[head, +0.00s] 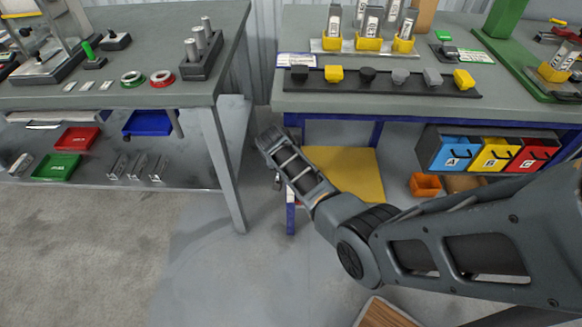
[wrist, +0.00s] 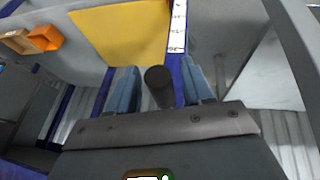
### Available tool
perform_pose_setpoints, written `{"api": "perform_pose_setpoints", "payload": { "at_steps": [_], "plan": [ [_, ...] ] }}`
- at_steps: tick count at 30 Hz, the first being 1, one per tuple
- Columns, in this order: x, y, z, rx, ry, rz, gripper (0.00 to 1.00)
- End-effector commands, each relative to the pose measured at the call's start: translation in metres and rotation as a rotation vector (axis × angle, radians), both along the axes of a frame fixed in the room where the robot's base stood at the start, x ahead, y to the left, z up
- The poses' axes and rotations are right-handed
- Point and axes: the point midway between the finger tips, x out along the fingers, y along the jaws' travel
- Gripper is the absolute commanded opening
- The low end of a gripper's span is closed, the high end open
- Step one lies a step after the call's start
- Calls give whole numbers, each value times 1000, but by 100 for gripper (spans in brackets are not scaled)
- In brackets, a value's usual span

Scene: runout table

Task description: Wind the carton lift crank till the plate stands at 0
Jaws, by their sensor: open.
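The yellow plate (head: 350,172) of the carton lift lies low beneath the right bench, and it also shows in the wrist view (wrist: 120,30). A blue post (head: 291,220) with a white scale strip (wrist: 178,28) stands at its edge. The scale marks are too small to read. My gripper (wrist: 160,76) is open, its two blue fingers on either side of a dark, round-ended crank knob (wrist: 159,84). I cannot tell whether either finger touches it. In the head view my arm hides most of the crank.
The right bench (head: 300,105) overhangs the plate, with a strip of knobs on top. Blue, yellow and red bins (head: 495,155) hang under it. An orange bin (head: 425,185) sits near the plate. The left bench's leg (head: 226,170) stands left of my wrist. Floor in front is mostly clear.

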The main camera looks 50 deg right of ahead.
Motion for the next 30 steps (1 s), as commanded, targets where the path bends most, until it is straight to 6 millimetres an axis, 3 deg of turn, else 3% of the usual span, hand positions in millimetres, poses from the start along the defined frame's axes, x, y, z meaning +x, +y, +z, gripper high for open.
{"api": "perform_pose_setpoints", "payload": {
  "at_steps": [6, 13, 30],
  "plan": [
    [-2, 14, 31, -2, -2, 2, 51],
    [-4, 25, 55, -1, 0, 1, 51],
    [-5, 27, 60, 0, 0, 0, 51]
  ]
}}
